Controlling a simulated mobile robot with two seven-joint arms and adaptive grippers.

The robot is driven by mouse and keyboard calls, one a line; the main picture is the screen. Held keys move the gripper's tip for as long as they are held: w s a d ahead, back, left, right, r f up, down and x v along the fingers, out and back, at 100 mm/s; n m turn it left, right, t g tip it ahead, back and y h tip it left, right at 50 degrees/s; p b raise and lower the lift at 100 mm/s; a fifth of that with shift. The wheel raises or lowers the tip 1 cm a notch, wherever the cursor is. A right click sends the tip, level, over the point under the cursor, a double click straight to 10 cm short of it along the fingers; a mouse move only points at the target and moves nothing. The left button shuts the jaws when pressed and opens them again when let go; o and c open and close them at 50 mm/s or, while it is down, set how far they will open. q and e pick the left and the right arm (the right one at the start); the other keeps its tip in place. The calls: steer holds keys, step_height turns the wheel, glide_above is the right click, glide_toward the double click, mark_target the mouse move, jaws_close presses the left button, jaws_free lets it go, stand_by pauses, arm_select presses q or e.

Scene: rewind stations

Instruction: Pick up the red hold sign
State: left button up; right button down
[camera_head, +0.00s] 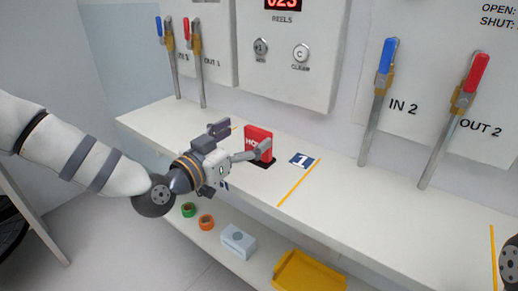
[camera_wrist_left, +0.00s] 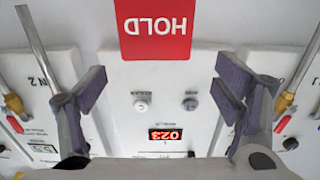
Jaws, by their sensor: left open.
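The red hold sign (camera_head: 258,137) stands upright on a dark base on the white shelf, left of the blue "1" label. My left gripper (camera_head: 241,141) is open in front of it, and one finger covers part of the sign in the head view. In the left wrist view the red sign (camera_wrist_left: 153,30) appears upside down at the top centre, in line with the gap between the open fingers of my left gripper (camera_wrist_left: 160,88). Nothing is between the fingers that I can make out.
The white shelf (camera_head: 345,197) carries yellow lines and the "1" label (camera_head: 304,160). Blue and red valve levers (camera_head: 386,60) stand along the wall behind. On the lower shelf are tape rolls (camera_head: 206,222), a pale box (camera_head: 238,241) and a yellow tray (camera_head: 309,274).

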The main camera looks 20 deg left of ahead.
mark_target(255, 131)
arm_select(q)
steer(key=x, duration=0.2)
steer(key=f+x, duration=0.1)
steer(key=x, duration=0.1)
steer(key=shift+w+d+b, duration=0.2)
steer(key=shift+d+b, duration=0.1)
steer(key=shift+w+r, duration=0.15)
steer(key=shift+r, duration=0.1)
steer(key=c, duration=1.3)
